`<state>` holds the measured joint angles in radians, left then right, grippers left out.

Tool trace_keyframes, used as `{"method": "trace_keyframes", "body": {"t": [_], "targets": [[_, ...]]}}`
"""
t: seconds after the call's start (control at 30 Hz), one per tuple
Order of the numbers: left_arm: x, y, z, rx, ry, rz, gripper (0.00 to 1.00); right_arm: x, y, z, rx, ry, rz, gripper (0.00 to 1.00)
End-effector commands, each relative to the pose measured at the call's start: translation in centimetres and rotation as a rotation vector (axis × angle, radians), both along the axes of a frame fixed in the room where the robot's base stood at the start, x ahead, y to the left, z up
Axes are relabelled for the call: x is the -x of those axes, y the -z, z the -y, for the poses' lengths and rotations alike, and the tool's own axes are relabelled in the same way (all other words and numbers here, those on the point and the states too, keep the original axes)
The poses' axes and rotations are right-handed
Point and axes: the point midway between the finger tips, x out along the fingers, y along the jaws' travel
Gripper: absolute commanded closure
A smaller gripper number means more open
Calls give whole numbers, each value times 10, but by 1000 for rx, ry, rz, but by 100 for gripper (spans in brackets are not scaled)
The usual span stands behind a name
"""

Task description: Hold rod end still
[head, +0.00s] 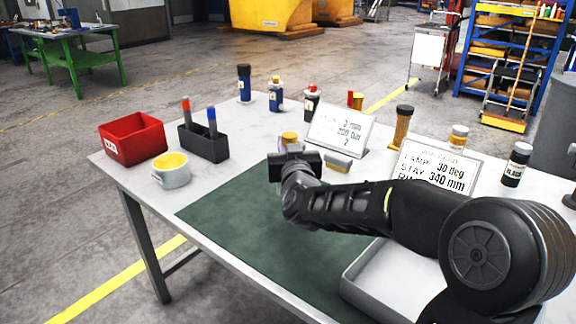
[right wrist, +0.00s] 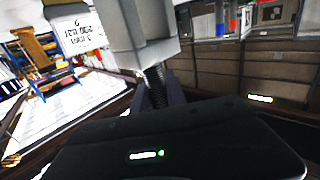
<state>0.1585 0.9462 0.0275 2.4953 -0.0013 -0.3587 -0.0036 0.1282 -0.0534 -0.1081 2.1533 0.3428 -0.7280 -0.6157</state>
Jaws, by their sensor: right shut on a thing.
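My right gripper (head: 293,155) is over the back part of the green mat (head: 240,215), its arm coming in from the right. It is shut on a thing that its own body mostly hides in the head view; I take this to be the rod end. In the right wrist view, a pale grey block (right wrist: 140,30) and a dark ribbed, thread-like piece (right wrist: 156,85) show beyond the dark gripper body. I cannot tell exactly where the jaws touch. A yellow-topped piece (head: 289,138) shows just behind the gripper; whether it touches is unclear. My left gripper is not in view.
Two sign cards (head: 341,130) (head: 437,168) and several bottles line the back. A grey tray (head: 385,275) lies under my arm. The mat's left part is clear.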

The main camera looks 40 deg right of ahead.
Motion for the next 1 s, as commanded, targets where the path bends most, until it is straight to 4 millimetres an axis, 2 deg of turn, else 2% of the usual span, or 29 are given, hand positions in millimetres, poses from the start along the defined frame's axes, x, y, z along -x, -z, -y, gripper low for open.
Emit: {"method": "trace_keyframes", "body": {"t": [0.13, 0.23, 0.53, 1.0], "targets": [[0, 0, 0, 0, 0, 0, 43, 0, -3, 0, 1, 0, 4, 100], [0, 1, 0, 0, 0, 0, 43, 0, 3, 0, 1, 1, 2, 100], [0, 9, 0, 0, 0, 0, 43, -1, 44, 0, 0, 0, 1, 100], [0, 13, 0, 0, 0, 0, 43, 0, 51, 0, 1, 0, 5, 100]]}}
